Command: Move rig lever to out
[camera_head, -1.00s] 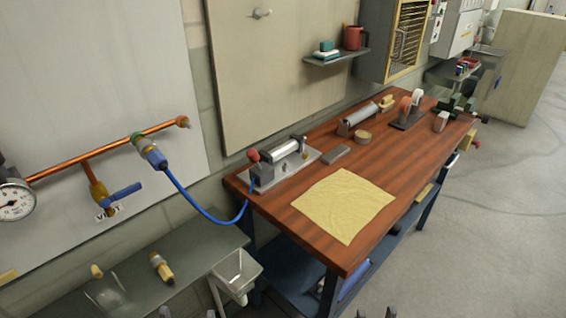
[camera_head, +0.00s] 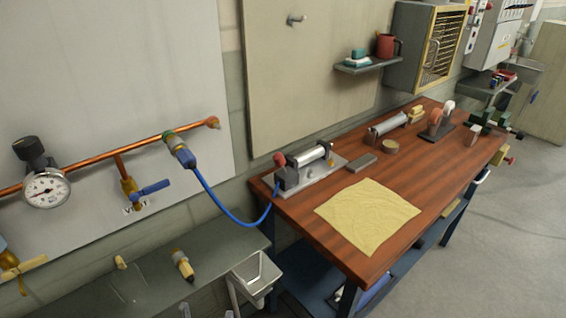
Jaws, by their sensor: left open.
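The rig (camera_head: 308,165) sits at the left end of the wooden bench, a silver cylinder on a grey base plate. Its lever appears to be the one with the red knob (camera_head: 279,160) at the rig's left end, standing roughly upright. The blue hose (camera_head: 222,206) runs from the copper wall pipe (camera_head: 92,161) to the rig. Only the tips of my left gripper (camera_head: 207,312) show at the bottom edge, spread apart, well below and left of the rig. My right gripper is out of view.
A yellow cloth (camera_head: 367,215) lies on the wooden bench (camera_head: 420,165), with a grey block (camera_head: 361,162) behind it. A grey shelf (camera_head: 225,250) with a yellow-tipped fitting (camera_head: 183,265) and a bin (camera_head: 256,272) stand left of the bench. A gauge (camera_head: 47,188) hangs at left.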

